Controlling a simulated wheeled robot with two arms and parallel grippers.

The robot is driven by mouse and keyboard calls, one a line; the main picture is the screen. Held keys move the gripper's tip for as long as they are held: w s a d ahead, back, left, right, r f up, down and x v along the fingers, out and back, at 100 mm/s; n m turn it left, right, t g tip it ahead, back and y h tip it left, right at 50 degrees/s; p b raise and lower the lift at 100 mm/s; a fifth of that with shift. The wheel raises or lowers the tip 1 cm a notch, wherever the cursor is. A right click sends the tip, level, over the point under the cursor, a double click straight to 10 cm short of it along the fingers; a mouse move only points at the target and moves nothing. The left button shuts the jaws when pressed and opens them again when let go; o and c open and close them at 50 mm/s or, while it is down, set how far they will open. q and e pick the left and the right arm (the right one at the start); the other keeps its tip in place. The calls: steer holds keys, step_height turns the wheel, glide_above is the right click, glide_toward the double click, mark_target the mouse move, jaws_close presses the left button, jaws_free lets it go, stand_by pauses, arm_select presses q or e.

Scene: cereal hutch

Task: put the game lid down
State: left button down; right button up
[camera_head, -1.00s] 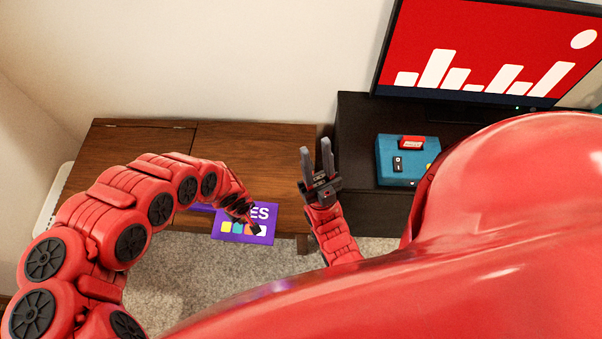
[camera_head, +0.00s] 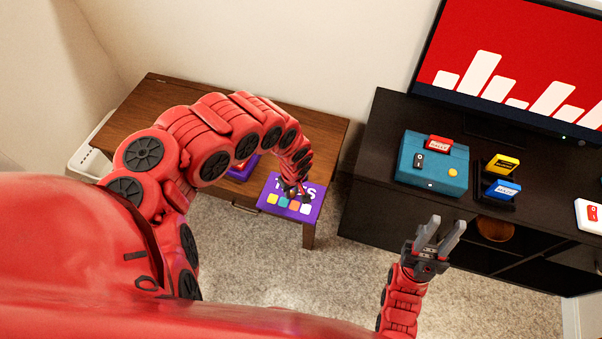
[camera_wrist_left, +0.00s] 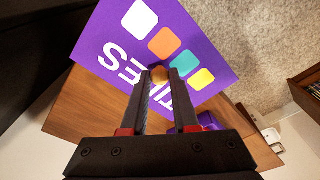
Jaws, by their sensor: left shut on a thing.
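The purple game lid (camera_head: 272,207), with the word TILES and coloured squares, is at the front right corner of the brown wooden table. In the left wrist view the lid (camera_wrist_left: 198,58) shows a small round tan knob (camera_wrist_left: 160,73) between the fingertips. My left gripper (camera_head: 291,192) is shut on the lid by this knob; the arm hides part of it. I cannot tell whether the lid touches the table. A purple game box (camera_head: 241,172) is partly hidden behind my left arm, left of the lid. My right gripper (camera_head: 440,236) is open and empty, in front of the dark cabinet.
The wooden table (camera_head: 150,104) is bare at its left and back. The dark cabinet (camera_head: 385,130) to the right holds a teal box (camera_head: 432,176), yellow and blue cartridges (camera_head: 502,164), and a screen (camera_head: 510,60). Carpet (camera_head: 340,280) lies in front.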

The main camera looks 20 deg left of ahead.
arm_select(q)
steer(key=w+b, duration=0.1)
steer(key=w, duration=0.1)
steer(key=w+b, duration=0.1)
steer(key=w, duration=0.1)
steer(key=w+a+f+b, duration=0.1)
steer(key=b, duration=0.1)
steer(key=shift+w, duration=0.4)
steer(key=w, duration=0.4)
steer(key=shift+w+a, duration=0.1)
steer(key=shift+a, duration=0.2)
steer(key=shift+w+a, duration=0.2)
steer(key=shift+w, duration=0.55)
steer(key=shift+f+b, duration=0.9)
steer(key=shift+f, duration=0.85)
steer(key=shift+f, duration=0.1)
steer(key=c, duration=0.7)
jaws_free()
